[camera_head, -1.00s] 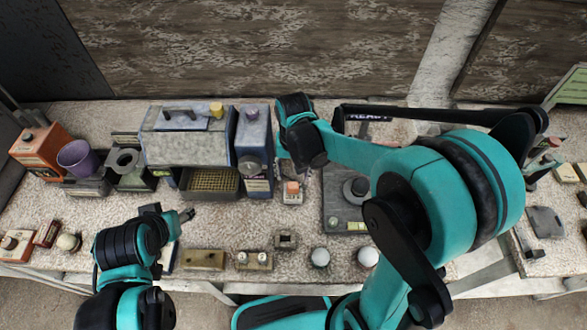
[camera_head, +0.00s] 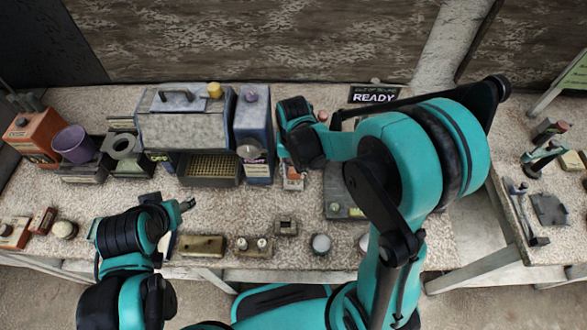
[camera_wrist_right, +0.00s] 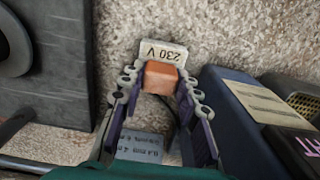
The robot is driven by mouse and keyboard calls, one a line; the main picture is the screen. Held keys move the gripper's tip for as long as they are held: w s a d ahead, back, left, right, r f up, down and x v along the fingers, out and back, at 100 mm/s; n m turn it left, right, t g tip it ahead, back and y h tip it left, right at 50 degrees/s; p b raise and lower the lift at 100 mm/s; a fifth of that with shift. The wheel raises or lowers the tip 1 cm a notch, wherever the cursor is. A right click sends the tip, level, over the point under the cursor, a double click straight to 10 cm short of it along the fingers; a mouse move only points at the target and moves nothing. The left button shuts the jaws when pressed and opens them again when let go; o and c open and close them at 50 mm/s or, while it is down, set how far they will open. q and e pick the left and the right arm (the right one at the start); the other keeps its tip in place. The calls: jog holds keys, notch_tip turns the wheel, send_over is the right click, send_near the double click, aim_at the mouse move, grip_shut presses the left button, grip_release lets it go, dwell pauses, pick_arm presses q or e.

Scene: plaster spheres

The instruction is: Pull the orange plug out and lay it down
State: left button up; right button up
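The orange plug (camera_wrist_right: 160,77) stands in a pale socket box with a "230 V" label (camera_wrist_right: 162,58). My right gripper (camera_wrist_right: 160,86) is open, with one finger on each side of the plug. Narrow gaps seem to show between fingers and plug. In the head view my right gripper (camera_head: 302,165) is over the socket box (camera_head: 293,184) and hides most of the plug. My left gripper (camera_head: 187,205) is above the front left of the bench, away from the plug. Its fingers are too small to read.
A blue-grey unit (camera_head: 253,135) stands close left of the socket box. A dark grey plate (camera_head: 338,195) lies close right. A READY sign (camera_head: 374,96) is behind. Small blocks and knobs (camera_head: 254,245) line the front edge. Bare bench (camera_head: 225,212) shows between.

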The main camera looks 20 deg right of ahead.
aim_at(293, 170)
jog(key=shift+o, duration=1.1)
grip_shut()
jog(key=shift+r+p, duration=1.9)
jog(key=shift+r, duration=0.65)
jog(key=s+a+p, duration=0.2)
jog(key=s+p, duration=0.1)
jog(key=s, duration=0.5)
jog(key=shift+a+r, duration=0.2)
jog(key=shift+r, duration=0.25)
